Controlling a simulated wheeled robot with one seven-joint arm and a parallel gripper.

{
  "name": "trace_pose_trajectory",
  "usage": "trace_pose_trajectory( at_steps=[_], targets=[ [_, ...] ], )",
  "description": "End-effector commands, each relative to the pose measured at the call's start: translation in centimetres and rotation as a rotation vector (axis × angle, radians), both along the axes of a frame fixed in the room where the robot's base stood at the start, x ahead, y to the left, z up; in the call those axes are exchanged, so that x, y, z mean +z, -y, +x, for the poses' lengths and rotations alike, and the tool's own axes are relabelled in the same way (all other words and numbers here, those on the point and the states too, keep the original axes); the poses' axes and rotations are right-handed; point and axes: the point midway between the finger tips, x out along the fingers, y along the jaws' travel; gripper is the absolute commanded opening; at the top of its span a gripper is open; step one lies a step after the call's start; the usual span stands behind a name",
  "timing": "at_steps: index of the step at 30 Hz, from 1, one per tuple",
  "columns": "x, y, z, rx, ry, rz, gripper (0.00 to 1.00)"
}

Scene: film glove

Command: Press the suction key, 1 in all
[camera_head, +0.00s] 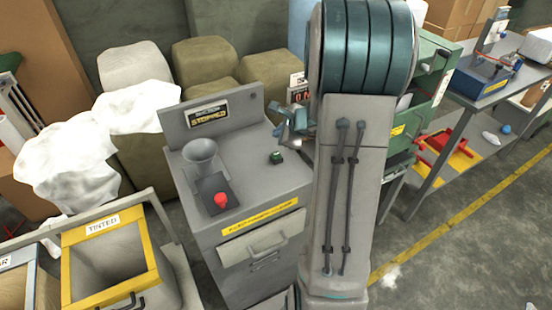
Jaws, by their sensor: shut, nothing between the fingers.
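A grey machine cabinet (240,190) stands in the middle of the camera_head view. On its top are a small green key (276,157), a red knob (221,199) on a dark plate, and a grey funnel (200,155). I cannot read which one is named suction. A display (208,115) on its back panel shows a word like "STOPPED" in orange. My gripper (280,128) is shut and empty, above and behind the green key, apart from it. My own arm hides the cabinet's right side.
A yellow-rimmed bin (108,258) labelled "TINTED" stands at the left front. White bags (70,155) and olive sacks (200,60) are behind. A green cabinet (425,75) and a shelf table (485,85) stand at the right. The floor at the lower right is clear.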

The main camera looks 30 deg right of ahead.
Motion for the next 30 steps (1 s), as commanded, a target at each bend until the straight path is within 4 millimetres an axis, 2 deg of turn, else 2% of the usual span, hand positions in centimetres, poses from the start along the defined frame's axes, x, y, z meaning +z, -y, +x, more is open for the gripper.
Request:
trace_pose_trajectory(
  at_steps=[1, 3, 10, 15, 30],
  targets=[
    [-1.5, 0.0, 0.0, 0.0, -0.001, 0.001, 0.0],
    [-2.6, 0.0, 0.0, -0.001, -0.001, 0.002, 0.0],
    [-5.0, 0.0, 0.0, 0.0, 0.0, 0.0, 0.0],
    [-5.6, 0.0, 0.0, 0.0, 0.0, 0.0, 0.0],
    [-5.5, 0.0, 0.0, 0.0, 0.0, 0.0, 0.0]
  ],
)
